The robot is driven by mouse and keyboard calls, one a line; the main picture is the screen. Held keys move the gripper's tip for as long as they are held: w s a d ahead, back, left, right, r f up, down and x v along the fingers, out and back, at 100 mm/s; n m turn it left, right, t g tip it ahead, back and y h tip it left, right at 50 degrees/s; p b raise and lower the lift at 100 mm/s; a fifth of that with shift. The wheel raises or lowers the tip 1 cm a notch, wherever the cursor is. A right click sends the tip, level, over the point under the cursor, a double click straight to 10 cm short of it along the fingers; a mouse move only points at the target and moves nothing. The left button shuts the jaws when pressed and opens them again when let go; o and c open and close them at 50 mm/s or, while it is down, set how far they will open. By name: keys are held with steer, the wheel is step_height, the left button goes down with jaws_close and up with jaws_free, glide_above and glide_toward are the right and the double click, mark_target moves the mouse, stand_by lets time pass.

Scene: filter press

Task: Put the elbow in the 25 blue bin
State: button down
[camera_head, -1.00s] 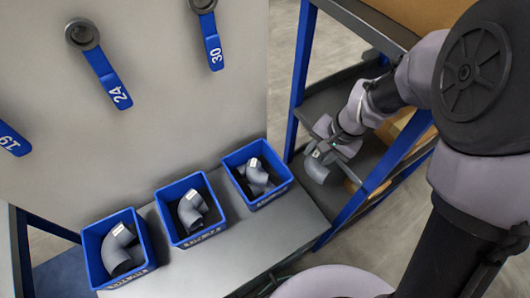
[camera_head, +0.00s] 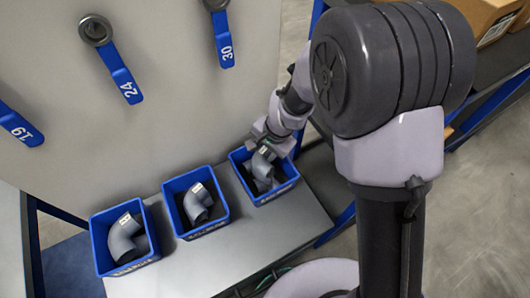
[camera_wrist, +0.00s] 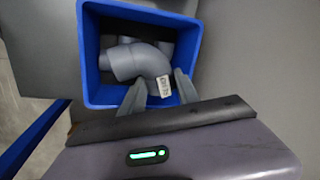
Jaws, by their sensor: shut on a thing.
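My gripper (camera_head: 264,147) is shut on a grey elbow (camera_wrist: 138,64) with a white label. In the wrist view the elbow sits between the two fingertips (camera_wrist: 160,90), over the opening of a blue bin (camera_wrist: 194,50). In the head view this is the rightmost of three blue bins (camera_head: 276,195), and the held elbow (camera_head: 262,165) is at or just above its rim. Another grey fitting lies under the elbow in that bin, partly hidden. I cannot read the numbers on the bins.
The middle bin (camera_head: 208,228) and left bin (camera_head: 123,264) each hold a grey fitting and stand on a grey shelf (camera_head: 200,268). A panel with blue numbered handles, including 24 (camera_head: 125,85) and 30 (camera_head: 223,40), rises behind. A cardboard box (camera_head: 485,18) is at upper right.

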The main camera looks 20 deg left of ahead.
steer(key=shift+f, duration=0.1)
steer(key=shift+f+b, duration=0.35)
steer(key=shift+f, duration=0.25)
steer(key=c, duration=0.9)
jaws_free()
steer(key=d+r+t+p, duration=0.1)
steer(key=d+r+p, duration=0.3)
steer(key=r, duration=0.7)
steer(key=d+r+p, duration=0.2)
steer(key=d+r, duration=0.3)
steer(key=r, duration=0.5)
steer(key=s+d+r+t, duration=0.1)
steer(key=s+d+r, duration=0.3)
steer(key=d, duration=0.2)
steer(key=s+d+r+m+t, duration=0.1)
steer(key=s+d+r, duration=0.3)
steer(key=d, duration=0.2)
steer(key=s+d+r+t, duration=0.2)
steer(key=s+d+r, duration=0.2)
steer(key=d, duration=0.1)
steer(key=shift+s+d+r+h, duration=0.25)
steer(key=shift+s+d+h, duration=0.1)
steer(key=shift+d+h, duration=0.05)
